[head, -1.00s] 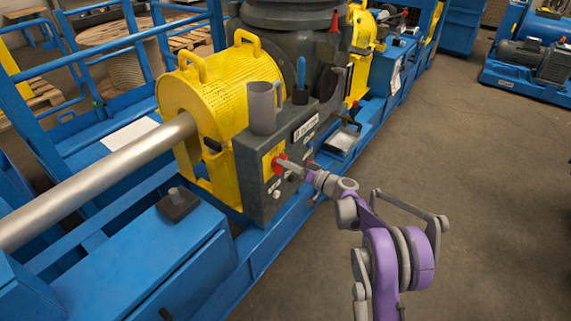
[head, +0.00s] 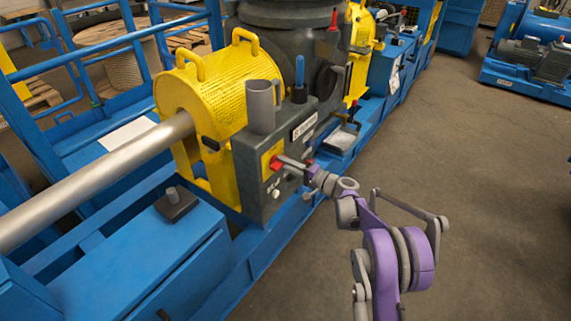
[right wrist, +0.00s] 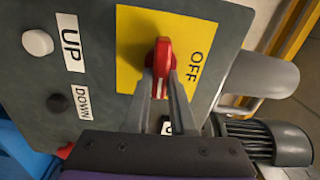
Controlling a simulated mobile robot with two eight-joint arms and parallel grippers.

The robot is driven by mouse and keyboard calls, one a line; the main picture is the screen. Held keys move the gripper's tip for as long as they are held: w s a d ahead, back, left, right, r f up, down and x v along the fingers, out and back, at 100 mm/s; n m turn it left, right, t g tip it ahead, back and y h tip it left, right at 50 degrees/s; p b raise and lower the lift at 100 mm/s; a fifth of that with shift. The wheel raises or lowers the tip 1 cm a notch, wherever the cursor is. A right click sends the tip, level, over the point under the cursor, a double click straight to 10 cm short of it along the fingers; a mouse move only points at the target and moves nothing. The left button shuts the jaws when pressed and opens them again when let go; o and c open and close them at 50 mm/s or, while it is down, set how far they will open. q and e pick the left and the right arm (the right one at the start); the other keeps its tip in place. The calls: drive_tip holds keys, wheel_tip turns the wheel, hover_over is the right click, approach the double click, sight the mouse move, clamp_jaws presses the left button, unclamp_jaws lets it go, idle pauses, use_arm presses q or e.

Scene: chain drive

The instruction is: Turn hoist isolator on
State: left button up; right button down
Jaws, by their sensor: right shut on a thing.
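The hoist isolator is a red rotary knob (right wrist: 160,60) on a yellow plate (right wrist: 130,45) on a dark grey control box; in the head view the knob (head: 275,163) is partly covered by my gripper. My right gripper (right wrist: 160,78) is shut on the knob, one finger on each side. In the right wrist view, the knob's long side runs up and down, with a pale mark at its lower end. The word OFF (right wrist: 200,68) is to the right of the knob. Another label below is mostly hidden by the fingers. My left gripper is out of view.
A white UP button (right wrist: 37,42) and a black DOWN button (right wrist: 58,103) sit on the same box. A grey cup-like holder (head: 261,106) is on the box's top. A yellow mesh guard (head: 205,95) stands behind. The floor (head: 450,190) to the right is open.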

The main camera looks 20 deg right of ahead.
drive_tip(key=shift+f+m, duration=0.1)
drive_tip(key=shift+m, duration=0.4)
drive_tip(key=c, duration=0.8)
unclamp_jaws()
drive_tip(key=shift+o, duration=0.2)
drive_tip(key=p+v, duration=0.1)
drive_tip(key=v, duration=1)
